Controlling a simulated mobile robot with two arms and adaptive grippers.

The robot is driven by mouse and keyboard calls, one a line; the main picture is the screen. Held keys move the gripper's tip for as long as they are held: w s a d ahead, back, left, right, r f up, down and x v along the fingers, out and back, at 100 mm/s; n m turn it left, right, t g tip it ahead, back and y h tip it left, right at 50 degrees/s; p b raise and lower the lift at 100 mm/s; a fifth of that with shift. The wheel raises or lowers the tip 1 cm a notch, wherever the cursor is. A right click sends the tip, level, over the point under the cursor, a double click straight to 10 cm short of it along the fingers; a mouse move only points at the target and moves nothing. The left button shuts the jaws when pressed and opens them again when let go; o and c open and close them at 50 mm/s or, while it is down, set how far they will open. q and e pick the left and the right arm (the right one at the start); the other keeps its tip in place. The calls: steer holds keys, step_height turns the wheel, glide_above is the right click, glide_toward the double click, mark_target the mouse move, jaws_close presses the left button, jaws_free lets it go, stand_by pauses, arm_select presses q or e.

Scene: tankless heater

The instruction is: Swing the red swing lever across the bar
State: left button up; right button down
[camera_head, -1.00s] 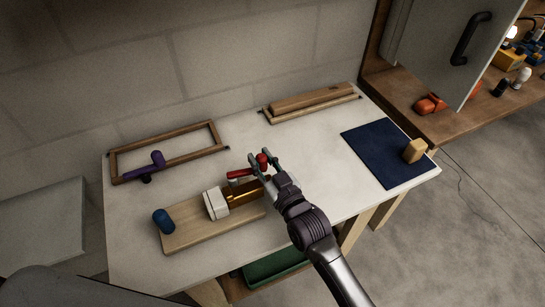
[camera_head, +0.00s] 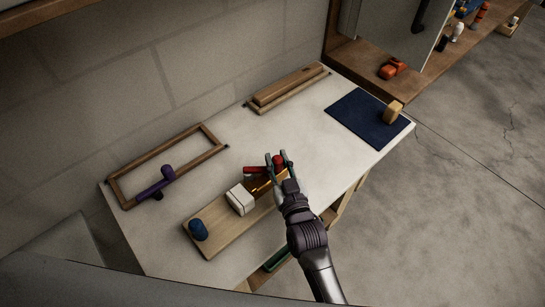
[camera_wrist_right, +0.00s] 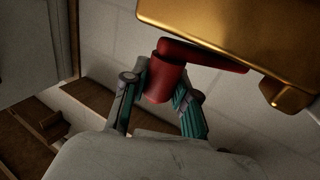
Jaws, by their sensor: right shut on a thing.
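The red swing lever (camera_head: 256,170) lies at the far end of the brass bar (camera_head: 262,186), which is mounted on a wooden board with a white block (camera_head: 240,199). My right gripper (camera_head: 277,162) is shut on the lever's red knob. In the right wrist view, its fingers (camera_wrist_right: 160,88) hold the upright red knob (camera_wrist_right: 166,80) from both sides. The red arm of the lever (camera_wrist_right: 205,55) runs right beside the underside of the brass block (camera_wrist_right: 240,30). My left gripper is not in view.
A blue cylinder (camera_head: 198,230) stands at the near left end of the wooden board (camera_head: 215,235). A purple handle (camera_head: 156,182) sits by a wooden frame (camera_head: 125,204) at left. A dark blue mat (camera_head: 352,112) with a tan block (camera_head: 393,112) lies at right.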

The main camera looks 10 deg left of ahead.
steer(key=c, duration=0.9)
jaws_free()
steer(key=shift+d, duration=0.1)
steer(key=shift+o, duration=0.2)
steer(key=v, duration=1.2)
